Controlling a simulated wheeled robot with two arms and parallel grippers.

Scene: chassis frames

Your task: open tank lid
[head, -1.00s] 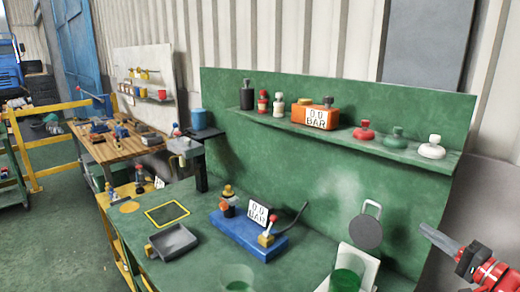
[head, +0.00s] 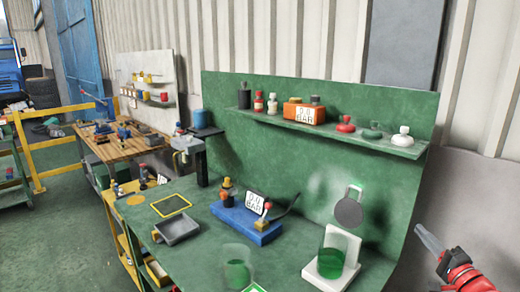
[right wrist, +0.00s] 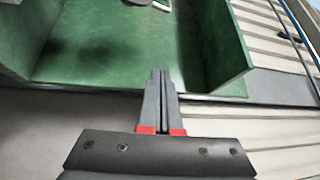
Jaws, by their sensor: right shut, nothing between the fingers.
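A clear cylindrical tank (head: 333,256) with green liquid stands on a white base (head: 318,278) at the bench's front right. A round grey disc (head: 348,213) with a loop handle on top, perhaps the lid, is upright behind and above it; I cannot tell whether the two are joined. My right gripper (head: 421,231) is shut and empty, to the right of the disc and tank and apart from both. In the right wrist view the shut fingers (right wrist: 160,73) point toward the green bench, touching nothing I can make out. My left gripper is not in view.
A second clear vessel (head: 237,270) with green contents is at the front edge. A blue gauge unit (head: 245,222) and grey tray (head: 178,230) are on the bench. A shelf (head: 330,133) with several fittings crosses the green back panel (head: 300,170). Space right of the bench is open.

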